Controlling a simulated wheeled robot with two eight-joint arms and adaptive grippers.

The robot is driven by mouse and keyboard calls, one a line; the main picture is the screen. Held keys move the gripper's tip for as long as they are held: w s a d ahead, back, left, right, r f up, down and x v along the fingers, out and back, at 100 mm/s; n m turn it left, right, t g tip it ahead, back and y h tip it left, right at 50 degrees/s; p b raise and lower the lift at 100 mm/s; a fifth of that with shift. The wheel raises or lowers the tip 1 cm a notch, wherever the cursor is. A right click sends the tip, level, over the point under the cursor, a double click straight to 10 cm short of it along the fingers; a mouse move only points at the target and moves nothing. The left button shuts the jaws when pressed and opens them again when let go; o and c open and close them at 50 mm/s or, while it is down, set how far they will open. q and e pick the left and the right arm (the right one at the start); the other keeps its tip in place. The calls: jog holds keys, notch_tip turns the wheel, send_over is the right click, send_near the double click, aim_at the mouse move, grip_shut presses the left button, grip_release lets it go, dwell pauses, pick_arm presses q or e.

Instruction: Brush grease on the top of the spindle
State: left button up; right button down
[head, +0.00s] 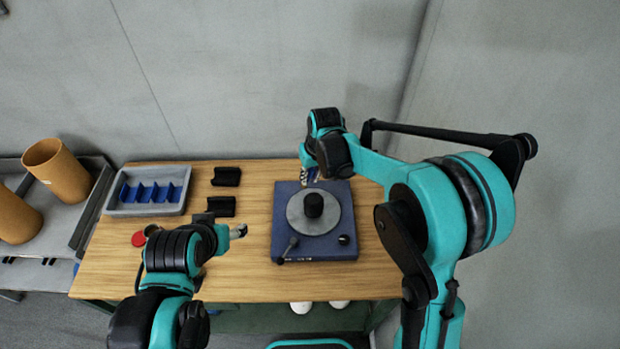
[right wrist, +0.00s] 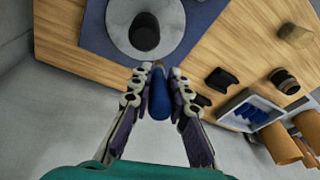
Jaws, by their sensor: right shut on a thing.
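The spindle is a short black cylinder (head: 314,204) standing in the middle of a grey disc (head: 330,219) on a dark blue base (head: 283,232). In the right wrist view the spindle (right wrist: 145,35) is just beyond my fingertips. My right gripper (head: 309,176) is at the back edge of the blue base, behind the spindle. In the right wrist view this gripper (right wrist: 157,75) is shut on a blue-handled brush (right wrist: 159,102), whose far end points towards the disc, apart from the spindle. My left gripper (head: 238,231) is left of the base; its jaw state is unclear.
A grey tray with blue dividers (head: 118,208) stands at the table's left, with two black blocks (head: 226,176) beside it. A red round item (head: 139,239) lies near my left arm. Orange cylinders (head: 57,165) stand on a side shelf. A wall rises behind the table.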

jog(key=shift+p+v, duration=0.4)
jog(key=shift+v, duration=0.55)
jog(key=shift+w, duration=0.15)
jog(key=shift+f+b, duration=0.5)
jog(key=shift+r, duration=0.1)
